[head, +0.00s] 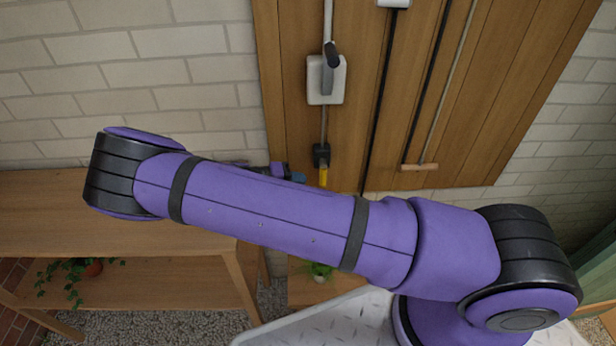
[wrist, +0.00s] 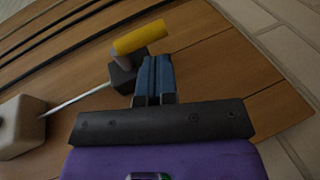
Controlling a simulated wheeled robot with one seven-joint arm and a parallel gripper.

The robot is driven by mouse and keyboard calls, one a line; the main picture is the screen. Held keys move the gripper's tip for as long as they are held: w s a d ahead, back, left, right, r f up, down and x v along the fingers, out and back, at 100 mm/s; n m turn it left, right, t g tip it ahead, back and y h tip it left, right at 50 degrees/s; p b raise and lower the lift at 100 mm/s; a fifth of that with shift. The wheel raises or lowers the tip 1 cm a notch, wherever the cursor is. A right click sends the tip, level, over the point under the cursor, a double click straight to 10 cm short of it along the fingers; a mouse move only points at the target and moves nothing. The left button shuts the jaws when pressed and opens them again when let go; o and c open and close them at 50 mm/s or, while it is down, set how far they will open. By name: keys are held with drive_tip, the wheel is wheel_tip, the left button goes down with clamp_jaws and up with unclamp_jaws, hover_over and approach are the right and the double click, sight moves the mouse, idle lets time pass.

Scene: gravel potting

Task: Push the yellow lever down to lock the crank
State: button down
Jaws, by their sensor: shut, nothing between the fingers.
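The yellow lever (head: 323,177) sits at the lower end of a black block (head: 321,154) on the wooden panel, just above my forearm in the head view. In the wrist view the yellow lever (wrist: 140,38) is a short round bar on a grey stub beside the black block (wrist: 126,77). The crank's white housing (head: 326,80), with a dark handle (head: 333,54), is higher on the panel. My gripper (head: 299,177) is just left of the lever. In the wrist view its blue fingers (wrist: 156,64) are shut and empty, close beside the lever and block. I cannot tell whether they touch.
A wooden shelf unit (head: 120,237) with a potted plant stands at the left. Other dark rods (head: 379,110) and a wooden-ended handle (head: 419,167) hang on the panel to the right. My purple arm crosses the head view and hides the area below the lever.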

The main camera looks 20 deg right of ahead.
drive_tip(key=v, duration=0.6)
drive_tip(key=shift+a, duration=0.35)
drive_tip(key=shift+r, duration=0.1)
